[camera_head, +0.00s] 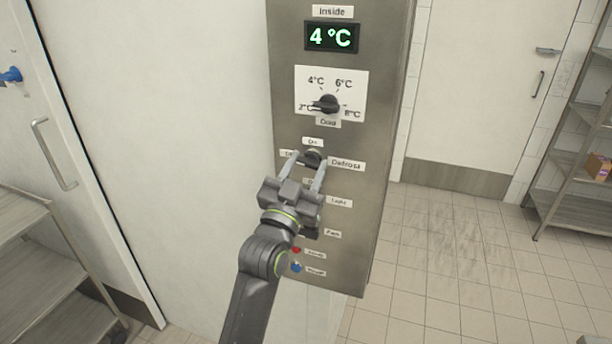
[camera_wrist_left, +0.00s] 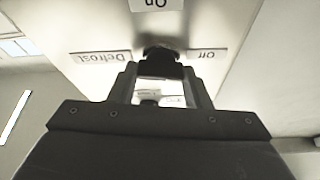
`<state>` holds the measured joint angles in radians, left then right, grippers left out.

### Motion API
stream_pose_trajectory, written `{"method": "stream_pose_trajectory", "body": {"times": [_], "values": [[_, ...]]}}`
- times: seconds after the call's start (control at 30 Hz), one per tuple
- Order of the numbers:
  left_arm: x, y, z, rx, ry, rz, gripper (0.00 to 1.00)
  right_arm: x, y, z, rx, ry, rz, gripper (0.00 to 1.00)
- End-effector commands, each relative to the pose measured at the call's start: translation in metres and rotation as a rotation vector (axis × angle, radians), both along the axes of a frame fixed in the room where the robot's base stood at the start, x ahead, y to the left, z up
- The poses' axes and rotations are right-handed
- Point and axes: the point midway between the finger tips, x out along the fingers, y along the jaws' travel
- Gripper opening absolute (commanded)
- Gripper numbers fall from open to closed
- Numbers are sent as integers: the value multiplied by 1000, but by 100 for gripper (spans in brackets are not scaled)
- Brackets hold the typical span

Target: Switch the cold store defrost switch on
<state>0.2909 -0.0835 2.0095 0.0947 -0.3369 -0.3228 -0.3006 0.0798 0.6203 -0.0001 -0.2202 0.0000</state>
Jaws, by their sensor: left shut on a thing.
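The defrost switch (camera_head: 313,157) is a dark rotary knob on the grey metal control panel (camera_head: 386,100), beside a "Defrost" label (camera_head: 346,164). An "On" label stands above it and an "Off" label to its left. My left gripper (camera_head: 307,168) is shut on the knob, one finger on each side. In the left wrist view the knob (camera_wrist_left: 160,54) shows between the fingertips, with the "Defrost" label (camera_wrist_left: 100,58) and "Off" label (camera_wrist_left: 207,54) upside down. The fingers partly hide the knob, so I cannot tell exactly where it points. My right gripper is not in view.
Above are a temperature dial (camera_head: 326,103) and a display (camera_head: 332,37) reading 4 °C. Below are Light and Fan labels, a red button (camera_head: 296,250) and a blue button (camera_head: 296,267). Shelves (camera_head: 40,250) stand at left and right (camera_head: 570,210); the tiled floor at right is clear.

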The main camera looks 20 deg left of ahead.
Motion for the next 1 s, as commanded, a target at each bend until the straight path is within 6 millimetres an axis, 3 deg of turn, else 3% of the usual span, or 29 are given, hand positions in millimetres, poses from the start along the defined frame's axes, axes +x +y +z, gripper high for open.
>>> {"method": "stream_pose_trajectory", "body": {"times": [0.1, 0.4, 1.0], "values": [[0, 1, -5, 98, -12, 1, 21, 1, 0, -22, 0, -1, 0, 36], [0, 1, -3, 384, -20, 1, 21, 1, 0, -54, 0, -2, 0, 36], [0, 2, 0, 952, -37, 3, 21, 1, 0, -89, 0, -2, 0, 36]]}}
